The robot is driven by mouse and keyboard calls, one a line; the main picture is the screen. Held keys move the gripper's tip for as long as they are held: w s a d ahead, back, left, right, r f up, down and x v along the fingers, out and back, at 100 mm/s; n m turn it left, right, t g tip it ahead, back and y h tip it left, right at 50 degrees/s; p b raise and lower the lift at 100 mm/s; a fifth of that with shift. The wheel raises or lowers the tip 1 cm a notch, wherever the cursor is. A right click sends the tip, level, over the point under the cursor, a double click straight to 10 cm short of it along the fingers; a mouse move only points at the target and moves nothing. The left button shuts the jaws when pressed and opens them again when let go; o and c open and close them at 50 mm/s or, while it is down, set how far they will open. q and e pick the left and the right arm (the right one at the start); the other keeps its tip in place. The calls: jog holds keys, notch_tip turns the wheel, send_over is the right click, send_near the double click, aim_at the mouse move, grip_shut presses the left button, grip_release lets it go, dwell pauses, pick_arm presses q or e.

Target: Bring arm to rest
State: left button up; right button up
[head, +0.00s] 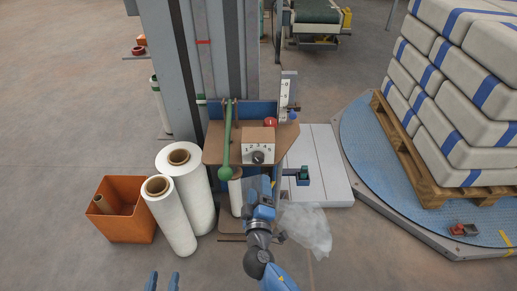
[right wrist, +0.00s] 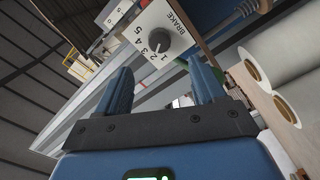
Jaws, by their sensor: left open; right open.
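My right arm reaches up from the bottom centre of the head view. Its blue gripper (head: 264,194) is just below the white brake dial box (head: 258,148) on the brown panel. In the right wrist view the gripper (right wrist: 162,82) is open, its two blue fingers apart with nothing between them. The brake dial (right wrist: 158,40) with its dark knob shows beyond the fingertips. My left gripper (head: 162,281) shows only as two blue fingertips at the bottom edge of the head view, apart and empty over bare floor.
Wrap rolls (head: 185,181) and an orange bin (head: 120,222) stand left of the panel. A green lever (head: 227,140) and a red button (head: 270,122) are on it. Crumpled clear film (head: 306,228) lies beside my right arm. Stacked sacks (head: 452,80) on a pallet occupy the round turntable (head: 362,150).

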jog(key=s+a+r+n+y, duration=0.1)
jog(key=s+a+n+y, duration=0.1)
jog(key=a+y, duration=0.35)
jog(key=s+d+m+g+y, duration=0.1)
jog(key=s+d+y, duration=0.2)
jog(key=s+d, duration=0.15)
jog(key=s+d+f+m+h, duration=0.1)
jog(key=s+d+m+h, duration=1)
jog(key=s+d, duration=1.05)
notch_tip(320, 180, up, 23)
jog(key=w+d+m+y+p, duration=0.1)
jog(key=w+m+y+p, duration=0.1)
jog(key=p, duration=2.1)
jog(key=shift+r+t+p, duration=0.2)
jog(key=shift+t+p, duration=0.15)
jog(key=shift+t, duration=0.05)
